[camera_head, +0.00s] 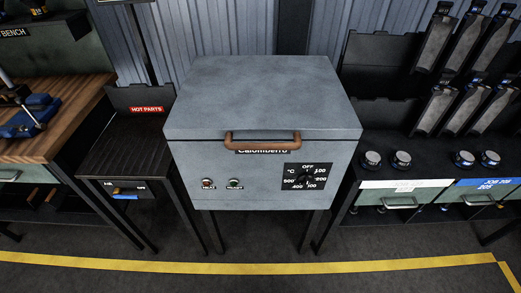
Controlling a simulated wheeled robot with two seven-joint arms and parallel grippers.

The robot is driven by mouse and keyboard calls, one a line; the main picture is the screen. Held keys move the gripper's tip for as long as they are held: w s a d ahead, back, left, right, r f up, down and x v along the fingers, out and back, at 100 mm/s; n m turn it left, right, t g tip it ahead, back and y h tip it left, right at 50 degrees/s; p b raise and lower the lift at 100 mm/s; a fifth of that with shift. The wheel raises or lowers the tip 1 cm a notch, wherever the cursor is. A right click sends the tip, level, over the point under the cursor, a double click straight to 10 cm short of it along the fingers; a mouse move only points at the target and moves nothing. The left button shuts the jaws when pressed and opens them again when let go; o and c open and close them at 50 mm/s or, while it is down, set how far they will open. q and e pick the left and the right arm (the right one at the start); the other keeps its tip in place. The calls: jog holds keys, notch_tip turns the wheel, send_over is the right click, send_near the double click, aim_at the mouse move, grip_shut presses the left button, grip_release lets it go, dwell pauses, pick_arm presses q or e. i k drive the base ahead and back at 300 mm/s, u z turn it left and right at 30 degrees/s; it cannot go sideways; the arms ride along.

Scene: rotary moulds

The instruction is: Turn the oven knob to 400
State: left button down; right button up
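The oven (263,100) is a grey box on legs in the middle of the head view, with its lid down. A brown handle (262,138) runs across the front edge of the lid. The oven knob (306,178) is small and dark, in the middle of a black dial plate (289,183) at the front's lower right. The plate reads OFF at the top, with 100, 200, 300, 400 and 500 around it. The knob's pointer is too small to read. Neither of my grippers is in view.
A low dark table (125,150) with a HOT PARTS sign (146,109) stands left of the oven. A wooden bench (60,117) with a blue vise is farther left. A rack (400,145) with several round-topped parts stands at right. A yellow floor line (260,268) crosses the clear floor in front.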

aim_at(305, 179)
jog(key=u, duration=2.55)
jog(key=k, duration=2.25)
jog(key=z, duration=2.6)
